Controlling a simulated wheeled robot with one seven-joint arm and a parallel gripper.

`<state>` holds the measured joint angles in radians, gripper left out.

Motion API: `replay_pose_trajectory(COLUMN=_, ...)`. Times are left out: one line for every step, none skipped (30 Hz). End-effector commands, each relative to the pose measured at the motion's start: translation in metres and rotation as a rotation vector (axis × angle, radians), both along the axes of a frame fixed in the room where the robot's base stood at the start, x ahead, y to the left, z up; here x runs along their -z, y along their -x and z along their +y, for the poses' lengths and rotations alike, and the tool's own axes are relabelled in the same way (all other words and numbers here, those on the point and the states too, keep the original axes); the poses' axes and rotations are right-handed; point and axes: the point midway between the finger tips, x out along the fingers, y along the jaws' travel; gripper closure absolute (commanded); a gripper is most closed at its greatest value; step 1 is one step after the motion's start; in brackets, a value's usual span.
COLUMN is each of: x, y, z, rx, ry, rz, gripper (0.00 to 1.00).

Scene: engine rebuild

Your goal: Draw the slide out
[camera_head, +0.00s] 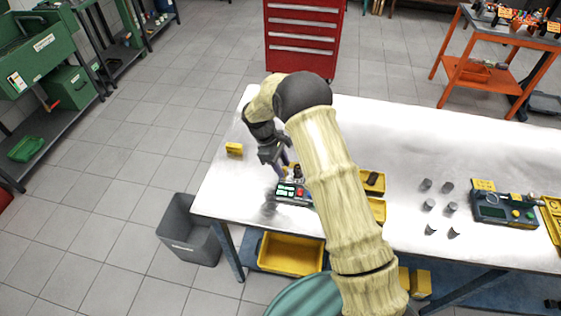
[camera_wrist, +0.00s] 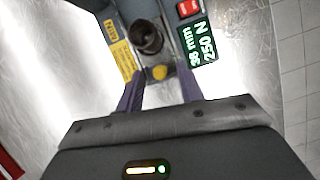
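A small grey test device (camera_head: 293,194) with green displays lies near the left front edge of the white table. In the wrist view it has a green display reading 250 N and 38 mm (camera_wrist: 198,43), a red button (camera_wrist: 188,8) and a dark round cup (camera_wrist: 147,38). A yellow knob (camera_wrist: 160,72) sits at its near end. My gripper (camera_head: 284,164) is low beside the device. In the wrist view its two purple fingers (camera_wrist: 160,80) are apart, with the knob between their tips and gaps at both sides. Which part is the slide is not clear; the knob may belong to it.
A yellow block (camera_head: 234,149) stands to the left on the table (camera_head: 222,190). Yellow trays (camera_head: 376,210) lie right of the device, partly behind my arm. The table's back middle is clear.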

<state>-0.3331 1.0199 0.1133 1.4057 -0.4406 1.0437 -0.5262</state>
Motion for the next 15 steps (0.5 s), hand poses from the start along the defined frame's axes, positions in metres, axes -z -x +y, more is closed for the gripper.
replay_pose_trajectory(x=-0.001, y=0.000, z=0.000, rx=0.000, ry=0.000, rz=0.000, gripper=0.63)
replay_pose_trajectory(x=-0.001, y=0.000, z=0.001, rx=0.000, ry=0.000, rz=0.000, gripper=0.63)
replay_pose_trajectory(x=-0.003, y=-0.001, z=0.002, rx=0.000, ry=0.000, rz=-0.001, gripper=0.63)
replay_pose_trajectory(x=-0.005, y=-0.001, z=0.002, rx=0.000, ry=-0.001, rz=-0.001, gripper=0.63)
replay_pose_trajectory(x=-0.007, y=-0.002, z=0.004, rx=0.000, ry=-0.001, rz=-0.001, gripper=0.63)
replay_pose_trajectory(x=-0.011, y=-0.002, z=0.005, rx=0.000, ry=-0.001, rz=-0.001, gripper=0.63)
replay_pose_trajectory(x=-0.015, y=-0.003, z=0.007, rx=0.000, ry=-0.001, rz=-0.003, gripper=0.63)
replay_pose_trajectory(x=-0.019, y=-0.004, z=0.008, rx=-0.001, ry=-0.002, rz=-0.003, gripper=0.63)
replay_pose_trajectory(x=-0.025, y=-0.004, z=0.011, rx=-0.001, ry=-0.002, rz=-0.003, gripper=0.63)
replay_pose_trajectory(x=-0.029, y=-0.005, z=0.013, rx=-0.001, ry=-0.002, rz=-0.003, gripper=0.63)
replay_pose_trajectory(x=-0.035, y=-0.006, z=0.015, rx=-0.001, ry=-0.002, rz=-0.004, gripper=0.63)
replay_pose_trajectory(x=-0.042, y=-0.007, z=0.018, rx=-0.001, ry=-0.002, rz=-0.006, gripper=0.63)
replay_pose_trajectory(x=-0.048, y=-0.008, z=0.020, rx=-0.002, ry=-0.002, rz=-0.005, gripper=0.63)
replay_pose_trajectory(x=-0.053, y=-0.008, z=0.022, rx=-0.002, ry=-0.002, rz=-0.005, gripper=0.63)
replay_pose_trajectory(x=-0.061, y=-0.010, z=0.025, rx=-0.002, ry=-0.002, rz=-0.005, gripper=0.63)
